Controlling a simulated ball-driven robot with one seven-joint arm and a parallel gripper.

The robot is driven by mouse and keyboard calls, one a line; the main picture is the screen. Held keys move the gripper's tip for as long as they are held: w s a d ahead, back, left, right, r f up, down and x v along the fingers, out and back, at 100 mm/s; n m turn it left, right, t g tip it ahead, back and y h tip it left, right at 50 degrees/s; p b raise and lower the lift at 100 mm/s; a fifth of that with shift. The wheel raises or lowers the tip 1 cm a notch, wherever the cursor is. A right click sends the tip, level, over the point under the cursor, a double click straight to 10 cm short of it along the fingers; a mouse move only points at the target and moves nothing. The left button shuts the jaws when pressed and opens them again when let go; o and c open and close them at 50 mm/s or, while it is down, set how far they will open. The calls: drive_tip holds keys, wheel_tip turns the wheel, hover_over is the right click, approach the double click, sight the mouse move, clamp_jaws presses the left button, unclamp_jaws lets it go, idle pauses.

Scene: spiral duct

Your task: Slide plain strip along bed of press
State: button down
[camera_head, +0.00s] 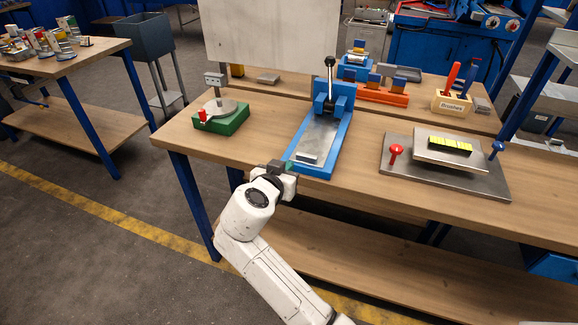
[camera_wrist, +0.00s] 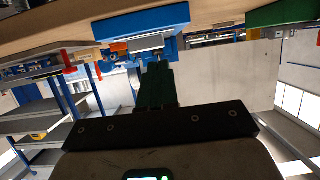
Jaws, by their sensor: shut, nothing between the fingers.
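The press (camera_head: 336,100) is blue with a grey metal bed (camera_head: 319,135) and an upright lever with a black knob. The plain strip, a small light grey bar (camera_head: 307,157), lies on the bed near its front end. My gripper (camera_head: 290,168) is at the front left corner of the press, just left of the strip; I cannot tell whether it touches. In the wrist view its dark green fingers (camera_wrist: 158,70) are together with nothing between them. A grey bar-like piece (camera_wrist: 147,42) and the blue press (camera_wrist: 150,20) show just beyond the fingertips there.
A green fixture with a round plate (camera_head: 221,115) stands left of the press. A steel plate with red and blue knobs (camera_head: 445,170) is to the right. A brush holder (camera_head: 451,101) and orange rack (camera_head: 382,95) stand behind. Bare wood lies between the press and steel plate.

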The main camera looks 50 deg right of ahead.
drive_tip(key=s+a+b, duration=0.1)
drive_tip(key=s+a, duration=0.2)
drive_tip(key=a, duration=0.5)
drive_tip(key=shift+a, duration=0.2)
drive_tip(key=shift+s, duration=0.1)
